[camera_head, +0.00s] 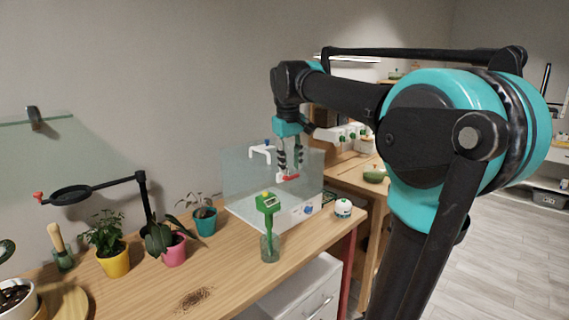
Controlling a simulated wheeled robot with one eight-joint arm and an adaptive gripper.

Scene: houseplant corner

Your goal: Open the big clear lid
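The big clear lid (241,172) stands as a see-through box over a white base (300,213) at the back right of the wooden table. A white bracket-shaped handle (261,151) with a blue knob shows at its upper left. My gripper (290,171) is at the lid's upper right, pointing down, with its two dark fingers apart.
A green device (268,203) in a glass stands in front of the lid. A small white-and-green pot (343,208) is to its right. Potted plants (112,250) and a black ring arm (85,190) stand at left. The table's front middle is mostly clear apart from spilled soil (195,299).

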